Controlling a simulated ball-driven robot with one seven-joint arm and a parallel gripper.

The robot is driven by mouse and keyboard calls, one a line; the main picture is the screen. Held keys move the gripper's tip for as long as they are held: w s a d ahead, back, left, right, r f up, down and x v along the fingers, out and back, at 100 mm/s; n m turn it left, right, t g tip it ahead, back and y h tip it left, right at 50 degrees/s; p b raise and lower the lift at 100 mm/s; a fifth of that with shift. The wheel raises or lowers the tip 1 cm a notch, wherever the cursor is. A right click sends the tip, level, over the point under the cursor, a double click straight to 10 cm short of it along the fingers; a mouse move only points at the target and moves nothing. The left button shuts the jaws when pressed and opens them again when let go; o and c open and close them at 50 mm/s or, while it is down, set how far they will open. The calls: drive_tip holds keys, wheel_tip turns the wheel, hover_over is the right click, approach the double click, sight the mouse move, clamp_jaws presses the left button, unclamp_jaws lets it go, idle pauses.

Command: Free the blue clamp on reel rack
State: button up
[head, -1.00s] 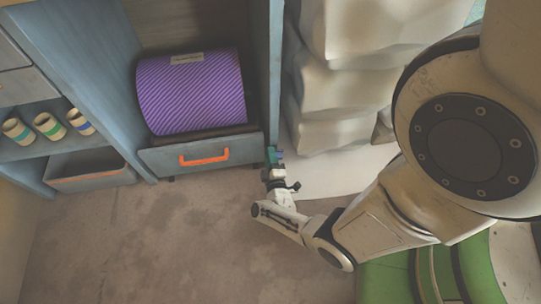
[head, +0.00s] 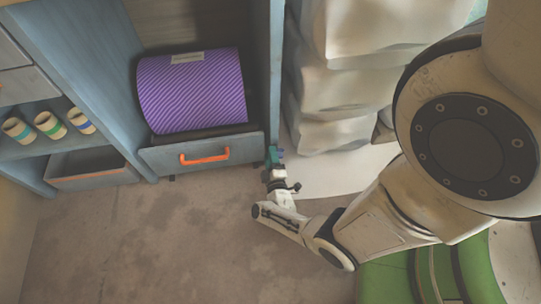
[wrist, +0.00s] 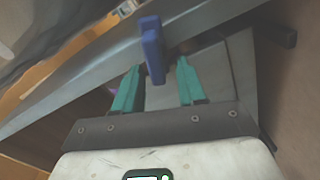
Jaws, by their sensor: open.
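The blue clamp (wrist: 152,45) shows in the wrist view as an upright blue bar at the edge of the reel rack (wrist: 85,80). My gripper (wrist: 160,66) has two teal fingers, apart, with the clamp's lower end between their tips. A gap shows on each side, and the fingers are not closed on it. In the head view my gripper (head: 274,158) is small, at the lower end of the rack's right upright (head: 275,70). The clamp there is hardly told apart from the fingers.
A purple striped reel (head: 192,95) sits in the rack above a drawer with an orange handle (head: 204,156). Pale stacked sacks (head: 345,80) stand right of the upright. Small rolls (head: 48,125) lie on the left shelf. The floor (head: 170,240) in front is clear.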

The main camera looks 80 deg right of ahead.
drive_tip(key=p+v, duration=0.1)
drive_tip(key=v, duration=0.9)
drive_tip(key=shift+a+p, duration=0.2)
drive_tip(key=shift+p, duration=0.15)
